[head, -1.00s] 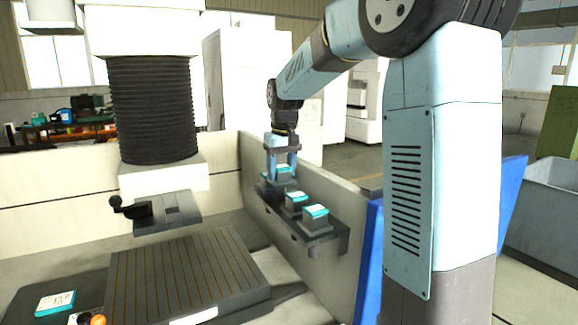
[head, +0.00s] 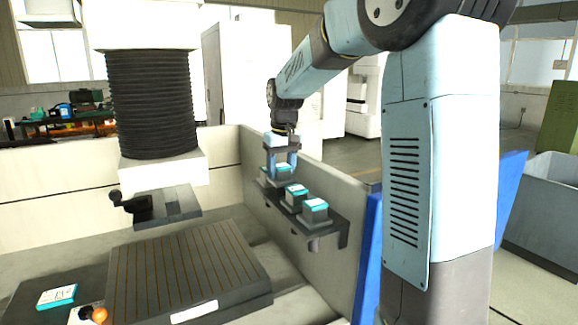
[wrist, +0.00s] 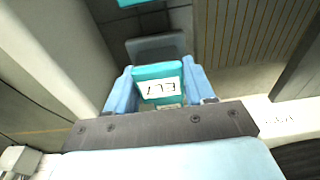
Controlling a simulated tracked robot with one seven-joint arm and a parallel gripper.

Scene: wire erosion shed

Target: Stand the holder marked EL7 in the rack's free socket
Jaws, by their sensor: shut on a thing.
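The holder marked EL7 (wrist: 160,84) is a teal-topped block with a white label; in the wrist view it sits between the two blue fingers of my gripper (wrist: 158,90). In the head view my gripper (head: 281,163) is shut on this holder (head: 283,171) at the far end of the rack. The rack (head: 342,226) is a dark shelf on the inner side wall. Two other teal-topped holders stand in it, one in the middle (head: 296,191) and one at the near end (head: 315,206). I cannot tell whether the EL7 holder's base is fully down in a socket.
A slotted grey machine table (head: 185,265) lies left of the rack, below a black bellows column (head: 152,105). Another teal and white block (head: 56,297) and an orange knob (head: 99,315) are at lower left. A pale wall (head: 335,175) runs behind the rack.

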